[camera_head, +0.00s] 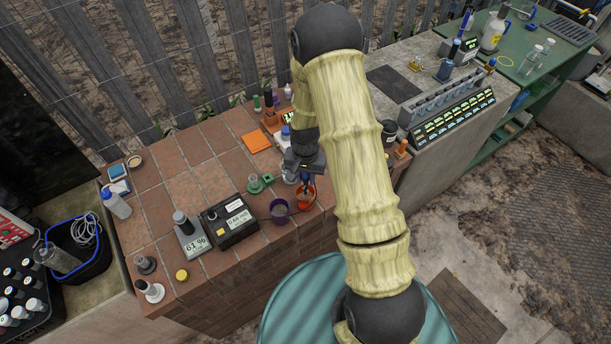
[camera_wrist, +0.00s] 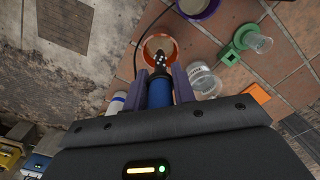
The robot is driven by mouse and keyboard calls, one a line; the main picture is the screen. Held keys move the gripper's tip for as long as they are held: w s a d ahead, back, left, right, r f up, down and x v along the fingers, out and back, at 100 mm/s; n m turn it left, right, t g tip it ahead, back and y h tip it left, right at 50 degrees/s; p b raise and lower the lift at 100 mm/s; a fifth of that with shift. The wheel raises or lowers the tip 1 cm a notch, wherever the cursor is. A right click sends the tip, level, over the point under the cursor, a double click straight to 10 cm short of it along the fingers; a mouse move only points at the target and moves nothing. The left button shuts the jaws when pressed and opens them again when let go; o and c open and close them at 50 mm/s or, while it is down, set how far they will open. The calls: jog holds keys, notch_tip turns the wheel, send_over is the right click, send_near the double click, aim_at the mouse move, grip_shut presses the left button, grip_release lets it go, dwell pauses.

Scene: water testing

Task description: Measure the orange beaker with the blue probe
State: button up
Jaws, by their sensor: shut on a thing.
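My gripper (camera_wrist: 162,82) is shut on the blue probe (camera_wrist: 159,94), which sits between its two fingers. The probe's dark, white-speckled tip points at the orange beaker (camera_wrist: 174,50). In the wrist view the tip overlaps the beaker's near rim and opening; how deep it reaches inside cannot be told. In the head view the orange beaker (camera_head: 307,200) stands near the brick counter's front edge, right below my gripper (camera_head: 304,172). A bit of the blue probe (camera_head: 306,181) shows there above the beaker. A thin dark cable runs from the probe area in the wrist view.
A purple beaker (camera_head: 279,211) stands just left of the orange one. A green holder (camera_head: 258,184) and a clear vessel (camera_wrist: 204,80) are close by. A black meter (camera_head: 230,221) and a grey display unit (camera_head: 191,238) sit to the left. The counter's front edge is near.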

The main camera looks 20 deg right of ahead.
aim_at(306, 187)
jog(key=shift+f+b, duration=1.8)
jog(key=shift+f, duration=0.75)
jog(key=shift+w, duration=0.1)
dwell(0.6)
jog(key=shift+s, duration=0.2)
jog(key=shift+w, duration=0.1)
dwell(4.4)
